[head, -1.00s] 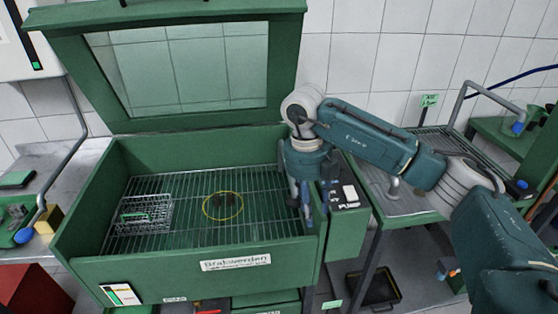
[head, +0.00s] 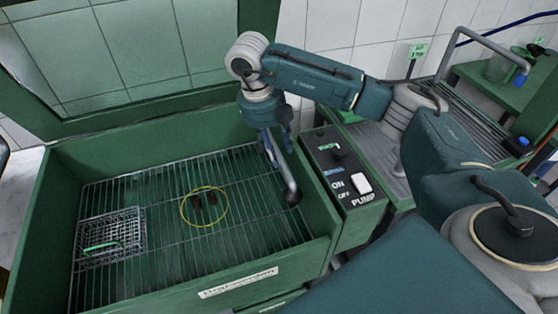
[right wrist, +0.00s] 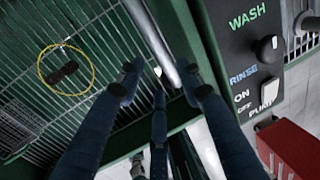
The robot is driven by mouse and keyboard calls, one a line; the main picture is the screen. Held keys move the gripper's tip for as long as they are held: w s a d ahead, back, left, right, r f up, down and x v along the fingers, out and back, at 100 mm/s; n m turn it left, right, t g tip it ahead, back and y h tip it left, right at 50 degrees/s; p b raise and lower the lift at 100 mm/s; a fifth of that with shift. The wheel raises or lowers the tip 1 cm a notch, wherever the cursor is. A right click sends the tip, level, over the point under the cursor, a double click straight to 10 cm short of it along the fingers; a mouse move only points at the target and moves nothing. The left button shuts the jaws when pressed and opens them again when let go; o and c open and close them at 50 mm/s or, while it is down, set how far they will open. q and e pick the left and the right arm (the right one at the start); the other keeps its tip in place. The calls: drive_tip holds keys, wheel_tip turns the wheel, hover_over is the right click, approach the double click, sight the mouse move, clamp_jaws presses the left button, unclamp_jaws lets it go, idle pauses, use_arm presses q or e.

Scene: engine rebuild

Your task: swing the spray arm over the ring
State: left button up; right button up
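The yellow ring (head: 227,207) lies on the wire grate of the open green wash tank, with dark pieces inside it. It also shows at the left of the right wrist view (right wrist: 94,74). The spray arm (head: 287,176) is a grey pipe with a dark tip at the tank's right side, right of the ring and not over it. My right gripper (head: 274,150) points down at this pipe. In the right wrist view its blue fingers (right wrist: 160,80) are spread, with the pipe (right wrist: 151,35) between them and gaps showing. My left gripper is out of view.
A small wire basket (head: 110,235) stands on the grate at the left. The pump control box (head: 345,190) with knob and switch sits against the tank's right wall. The raised lid (head: 120,100) stands behind. The grate around the ring is clear.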

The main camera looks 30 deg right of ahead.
sight(282, 167)
drive_tip(key=f, duration=0.3)
drive_tip(key=shift+s+d+f+p, duration=0.1)
drive_tip(key=shift+d+f+p, duration=0.05)
drive_tip(key=shift+d+p, duration=0.25)
drive_tip(key=f, duration=0.3)
drive_tip(key=shift+d+f, duration=0.25)
drive_tip(key=shift+d, duration=0.05)
drive_tip(key=shift+c, duration=1.4)
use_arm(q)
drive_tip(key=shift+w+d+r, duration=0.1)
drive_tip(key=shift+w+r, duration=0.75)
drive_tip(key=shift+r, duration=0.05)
use_arm(e)
clamp_jaws()
